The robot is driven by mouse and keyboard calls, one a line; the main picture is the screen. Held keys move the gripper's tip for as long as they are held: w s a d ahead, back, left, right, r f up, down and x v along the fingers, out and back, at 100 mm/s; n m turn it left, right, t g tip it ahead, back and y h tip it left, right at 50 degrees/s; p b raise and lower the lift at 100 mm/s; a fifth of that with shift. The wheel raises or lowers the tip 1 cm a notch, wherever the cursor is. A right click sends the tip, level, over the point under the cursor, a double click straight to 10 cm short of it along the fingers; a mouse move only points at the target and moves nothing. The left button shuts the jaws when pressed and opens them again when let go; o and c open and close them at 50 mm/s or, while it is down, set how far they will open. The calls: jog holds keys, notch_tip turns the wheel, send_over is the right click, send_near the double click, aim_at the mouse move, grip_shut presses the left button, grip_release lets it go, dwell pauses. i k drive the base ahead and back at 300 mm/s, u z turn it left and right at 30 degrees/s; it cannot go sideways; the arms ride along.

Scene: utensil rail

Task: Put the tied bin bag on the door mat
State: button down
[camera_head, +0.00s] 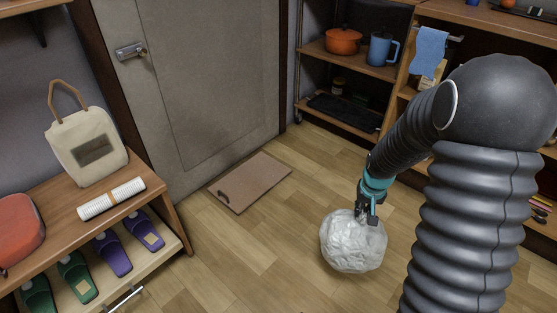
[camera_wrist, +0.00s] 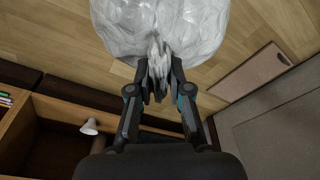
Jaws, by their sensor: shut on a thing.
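The tied bin bag (camera_head: 353,245) is a round, crinkled, whitish translucent bag. It also fills the top of the wrist view (camera_wrist: 160,25). My gripper (camera_head: 366,212) is shut on its gathered neck, and the fingers (camera_wrist: 158,80) pinch it in the wrist view. The bag hangs below the gripper; I cannot tell whether it touches the floor. The door mat (camera_head: 250,182) is a flat brown rectangle on the floor in front of the door, with a dark mark near its left corner. It lies left of and behind the bag, apart from it, and shows at right in the wrist view (camera_wrist: 250,72).
A grey door (camera_head: 200,90) stands behind the mat. A shoe bench (camera_head: 165,215) with slippers, a cloth bag and a rolled item stands at left. Shelves (camera_head: 345,60) with an orange pot and blue jug stand at the back. Wooden floor between bag and mat is clear.

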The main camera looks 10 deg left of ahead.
aim_at(251, 179)
jog(key=i, duration=1.05)
jog(key=u, duration=0.75)
jog(key=i, duration=0.8)
jog(key=u, duration=0.55)
